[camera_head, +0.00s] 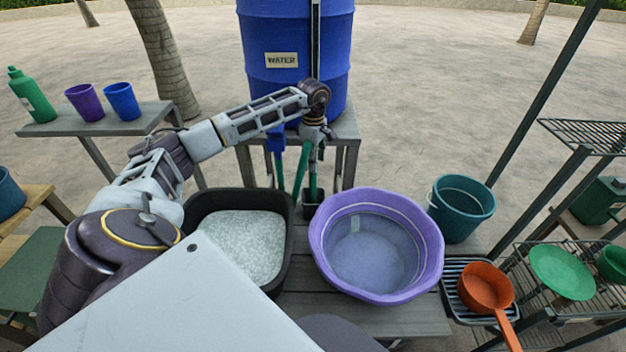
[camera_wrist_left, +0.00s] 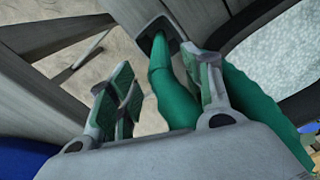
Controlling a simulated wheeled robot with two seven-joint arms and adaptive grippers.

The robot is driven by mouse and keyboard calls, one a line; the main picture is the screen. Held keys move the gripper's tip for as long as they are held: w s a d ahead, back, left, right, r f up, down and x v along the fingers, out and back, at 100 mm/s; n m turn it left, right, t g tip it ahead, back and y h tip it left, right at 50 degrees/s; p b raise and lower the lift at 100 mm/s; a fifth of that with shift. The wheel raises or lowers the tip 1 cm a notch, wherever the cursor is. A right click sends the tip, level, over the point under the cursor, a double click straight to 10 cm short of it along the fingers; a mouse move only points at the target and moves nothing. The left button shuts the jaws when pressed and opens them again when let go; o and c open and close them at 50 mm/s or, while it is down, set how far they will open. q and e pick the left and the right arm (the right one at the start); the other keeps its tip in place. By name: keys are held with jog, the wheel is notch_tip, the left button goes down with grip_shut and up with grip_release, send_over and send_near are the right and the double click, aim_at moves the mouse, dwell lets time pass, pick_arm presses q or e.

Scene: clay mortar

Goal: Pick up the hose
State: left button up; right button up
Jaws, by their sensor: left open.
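The green hose (camera_head: 301,170) hangs below the blue water barrel (camera_head: 292,35) in the head view, in front of the grey stand. In the left wrist view the hose (camera_wrist_left: 172,85) comes out of a dark square holder (camera_wrist_left: 158,32) and runs between my fingers. Another length of it passes on the right, behind the right-hand finger. My left gripper (camera_head: 313,152) points down at the hose. Its fingers (camera_wrist_left: 160,95) are open on either side of it, the right-hand finger nearer. I cannot tell whether a finger touches it. My right gripper is out of view.
A black tub (camera_head: 285,238) of grey material and a purple basin (camera_head: 323,245) stand on the bench in front. A teal bucket (camera_head: 460,215) and an orange pan (camera_head: 487,290) are to the right. Cups and a green bottle (camera_head: 33,97) stand on the left table.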

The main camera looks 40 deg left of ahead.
pick_arm(q)
jog(key=shift+f, duration=1.45)
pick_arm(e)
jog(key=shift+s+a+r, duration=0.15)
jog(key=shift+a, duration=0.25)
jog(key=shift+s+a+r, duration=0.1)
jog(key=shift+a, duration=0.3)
pick_arm(q)
jog(key=shift+c, duration=0.4)
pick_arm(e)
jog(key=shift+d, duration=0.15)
pick_arm(q)
jog(key=c, duration=0.9)
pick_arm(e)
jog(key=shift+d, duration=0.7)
